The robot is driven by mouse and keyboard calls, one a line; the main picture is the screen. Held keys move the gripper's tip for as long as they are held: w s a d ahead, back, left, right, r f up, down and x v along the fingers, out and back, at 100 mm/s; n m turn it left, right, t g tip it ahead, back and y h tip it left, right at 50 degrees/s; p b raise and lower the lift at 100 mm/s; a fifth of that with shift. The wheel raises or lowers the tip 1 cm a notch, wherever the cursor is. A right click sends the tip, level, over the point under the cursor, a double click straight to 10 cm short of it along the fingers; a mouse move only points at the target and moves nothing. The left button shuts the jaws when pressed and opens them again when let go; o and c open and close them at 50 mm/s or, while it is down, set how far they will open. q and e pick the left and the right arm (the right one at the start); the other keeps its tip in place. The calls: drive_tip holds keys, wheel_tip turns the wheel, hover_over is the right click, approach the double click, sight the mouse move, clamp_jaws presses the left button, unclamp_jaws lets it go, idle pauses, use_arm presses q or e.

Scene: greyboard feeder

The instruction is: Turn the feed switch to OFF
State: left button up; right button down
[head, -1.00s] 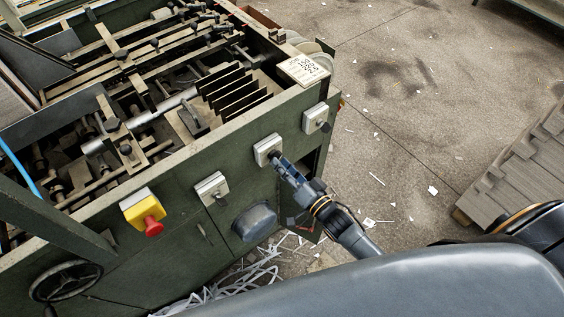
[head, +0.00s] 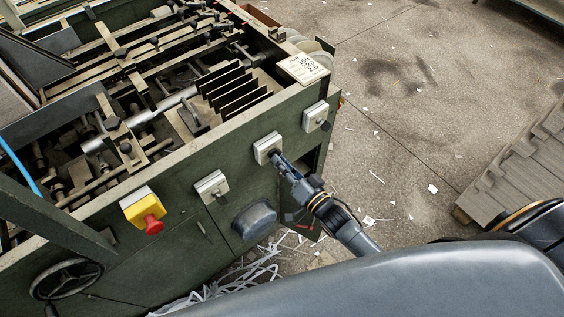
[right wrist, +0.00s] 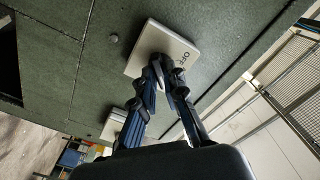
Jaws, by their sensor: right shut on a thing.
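A pale switch box (head: 267,146) sits on the green side panel of the machine, in the middle of a row of similar boxes. My right gripper (head: 277,158) is shut on the dark knob on its face. The right wrist view shows the same switch plate (right wrist: 168,45) tilted, with my right gripper (right wrist: 165,68) in front of its centre. The fingers hide most of the knob, so its pointing direction cannot be told. My left gripper is not in view.
Other pale switch boxes stand left (head: 211,187) and right (head: 316,116) of this one. A yellow box with a red button (head: 152,224) and a handwheel (head: 66,280) are farther left. A grey stack (head: 520,160) stands at right. Floor between is mostly open, with paper scraps.

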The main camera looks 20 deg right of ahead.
drive_tip(key=shift+n+b, duration=0.9)
drive_tip(key=shift+n, duration=7.8)
drive_tip(key=c, duration=1.4)
unclamp_jaws()
drive_tip(key=shift+w, duration=0.1)
